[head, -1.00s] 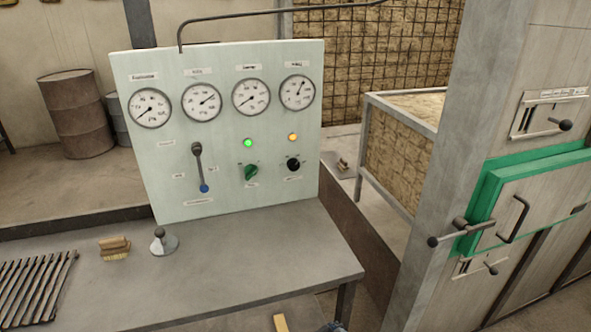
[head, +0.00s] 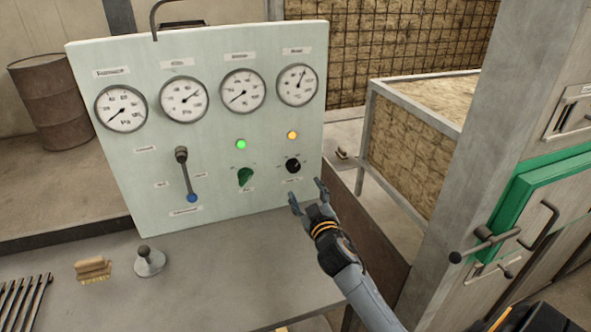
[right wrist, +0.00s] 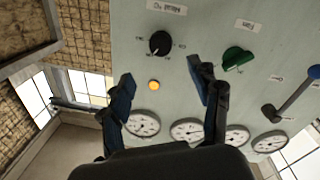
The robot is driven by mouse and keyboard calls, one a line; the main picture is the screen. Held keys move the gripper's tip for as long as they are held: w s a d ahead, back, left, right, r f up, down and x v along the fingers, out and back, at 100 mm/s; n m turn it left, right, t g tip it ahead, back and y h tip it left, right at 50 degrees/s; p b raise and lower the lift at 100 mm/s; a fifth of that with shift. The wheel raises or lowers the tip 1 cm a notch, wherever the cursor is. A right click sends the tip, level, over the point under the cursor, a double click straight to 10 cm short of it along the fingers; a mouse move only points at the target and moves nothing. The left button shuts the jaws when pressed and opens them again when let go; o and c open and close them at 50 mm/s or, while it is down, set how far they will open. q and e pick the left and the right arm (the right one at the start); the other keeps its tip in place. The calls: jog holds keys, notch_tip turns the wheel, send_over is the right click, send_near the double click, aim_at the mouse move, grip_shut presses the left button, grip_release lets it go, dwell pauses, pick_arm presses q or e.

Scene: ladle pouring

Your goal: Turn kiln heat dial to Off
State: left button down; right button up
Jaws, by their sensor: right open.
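The pale green control panel (head: 95,190) stands on the metal bench. Low on its right side is a black dial (head: 293,166) under an amber light. A green dial (head: 245,177) sits to its left under a green light. In the right wrist view, upside down, the black dial (right wrist: 160,43) lies beyond the gap between the open fingers (right wrist: 160,70). My left gripper is not in view.
A lever with a blue tip (head: 192,197) is on the panel's left side. A brush (head: 93,269) and a knobbed grey stand (head: 149,262) sit on the bench (head: 215,260). A kiln door with a green frame (head: 520,200) is at right.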

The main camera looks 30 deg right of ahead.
aim_at(295, 170)
jog(key=x, duration=0.9)
jog(key=shift+w+f, duration=0.1)
jog(key=shift+f, duration=0.1)
jog(key=shift+w+d, duration=0.2)
jog(key=shift+w, duration=0.3)
jog(key=c, duration=1.1)
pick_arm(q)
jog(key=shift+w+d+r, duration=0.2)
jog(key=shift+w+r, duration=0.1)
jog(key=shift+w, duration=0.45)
pick_arm(e)
jog(key=shift+c, duration=0.3)
